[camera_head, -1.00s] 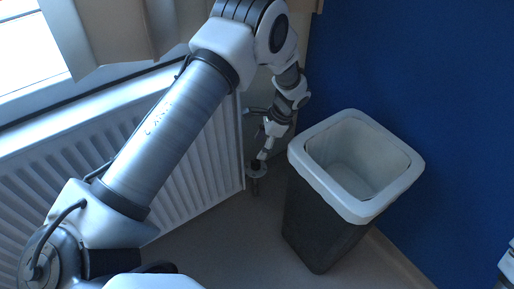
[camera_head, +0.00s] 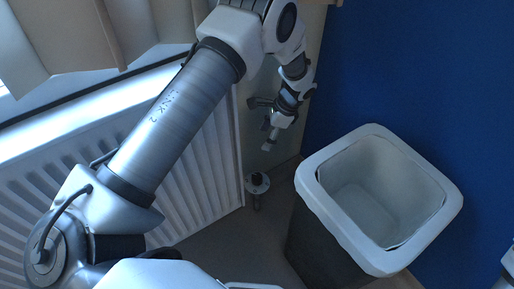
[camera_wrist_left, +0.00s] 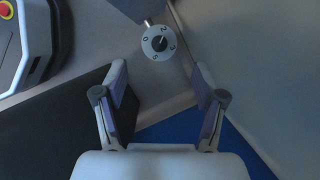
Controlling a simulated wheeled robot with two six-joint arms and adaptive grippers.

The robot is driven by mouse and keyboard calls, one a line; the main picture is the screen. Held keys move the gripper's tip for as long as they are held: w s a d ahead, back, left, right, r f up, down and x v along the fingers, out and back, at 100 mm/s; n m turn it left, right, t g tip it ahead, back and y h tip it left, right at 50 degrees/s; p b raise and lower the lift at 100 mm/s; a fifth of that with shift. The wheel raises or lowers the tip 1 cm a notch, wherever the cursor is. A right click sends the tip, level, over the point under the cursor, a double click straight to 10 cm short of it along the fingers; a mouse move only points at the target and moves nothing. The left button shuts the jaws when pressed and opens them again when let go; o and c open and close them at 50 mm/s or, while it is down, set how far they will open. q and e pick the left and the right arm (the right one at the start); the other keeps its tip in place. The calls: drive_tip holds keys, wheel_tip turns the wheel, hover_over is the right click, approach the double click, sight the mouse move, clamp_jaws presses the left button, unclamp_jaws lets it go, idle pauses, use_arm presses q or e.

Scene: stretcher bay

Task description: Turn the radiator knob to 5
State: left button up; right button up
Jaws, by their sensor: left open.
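The radiator knob (camera_head: 257,184) is a small round dial at the lower corner of the white radiator (camera_head: 190,170). In the left wrist view the knob (camera_wrist_left: 158,43) is a pale disc with a dark centre and dark digits, among them 0, 2 and 5. Which digit it is set to is too small to tell. My left gripper (camera_head: 270,140) is above the knob and apart from it. In the left wrist view my left gripper (camera_wrist_left: 160,82) is open and empty, with the knob beyond its fingertips. My right gripper does not show.
A dark bin with a white rim (camera_head: 325,185) stands close to the right of the knob. A blue wall (camera_head: 430,70) is behind the bin. Vertical blinds (camera_head: 60,40) hang above the radiator. Some floor is bare between radiator and bin.

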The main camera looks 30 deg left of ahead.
use_arm(q)
drive_tip(key=b, duration=1.6)
hover_over(258, 175)
drive_tip(key=w+d, duration=0.2)
wheel_tip(258, 175, down, 17)
drive_tip(key=shift+s+f, duration=0.15)
drive_tip(key=b+x, duration=0.3)
drive_tip(key=x, duration=0.4)
drive_tip(key=shift+s+a+f, duration=0.1)
drive_tip(key=shift+a, duration=0.05)
drive_tip(key=c, duration=1.1)
